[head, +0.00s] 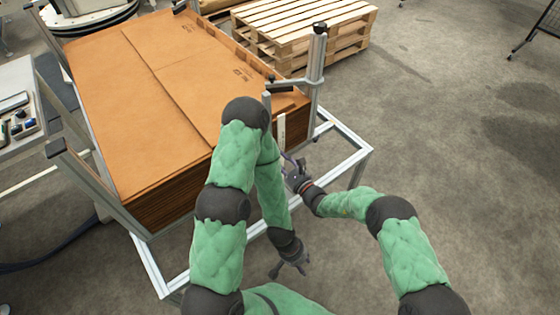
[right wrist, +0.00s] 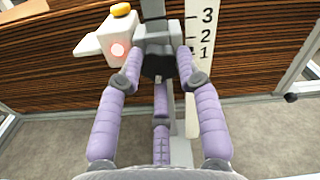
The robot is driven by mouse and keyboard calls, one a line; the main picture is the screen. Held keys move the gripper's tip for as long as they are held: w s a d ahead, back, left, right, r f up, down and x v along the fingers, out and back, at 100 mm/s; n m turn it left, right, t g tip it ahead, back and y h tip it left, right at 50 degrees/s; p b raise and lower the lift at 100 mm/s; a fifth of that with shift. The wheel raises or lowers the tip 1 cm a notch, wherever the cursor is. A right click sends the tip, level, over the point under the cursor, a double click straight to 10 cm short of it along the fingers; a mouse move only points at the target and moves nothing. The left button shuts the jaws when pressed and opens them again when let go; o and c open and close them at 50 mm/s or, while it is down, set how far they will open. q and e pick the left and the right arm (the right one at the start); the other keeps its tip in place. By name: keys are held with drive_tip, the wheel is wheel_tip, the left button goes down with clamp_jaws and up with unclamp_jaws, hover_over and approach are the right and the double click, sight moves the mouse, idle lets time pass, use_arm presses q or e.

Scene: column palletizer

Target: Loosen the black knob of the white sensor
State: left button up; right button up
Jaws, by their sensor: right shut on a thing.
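The white sensor (right wrist: 119,40) shows in the right wrist view at the upper left, with a yellow top and a glowing red spot on its face. Beside it is a grey clamp block, with the black knob (right wrist: 156,72) below it, partly hidden between my fingers. My right gripper (right wrist: 158,62) is shut on the black knob, one purple-padded finger on each side. In the head view my right gripper (head: 293,172) is at the near corner of the cardboard stack's frame. My left gripper (head: 289,268) hangs empty at the lower middle, its fingers spread.
A tall stack of brown cardboard sheets (head: 160,80) stands in a metal frame (head: 357,158). A white numbered scale (right wrist: 201,30) runs upright right of the knob. Wooden pallets (head: 300,22) lie behind.

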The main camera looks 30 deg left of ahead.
drive_tip(key=shift+r, duration=0.1)
drive_tip(key=o, duration=1.2)
drive_tip(key=shift+a, duration=0.15)
drive_tip(key=shift+s, duration=0.1)
drive_tip(key=v, duration=1.2)
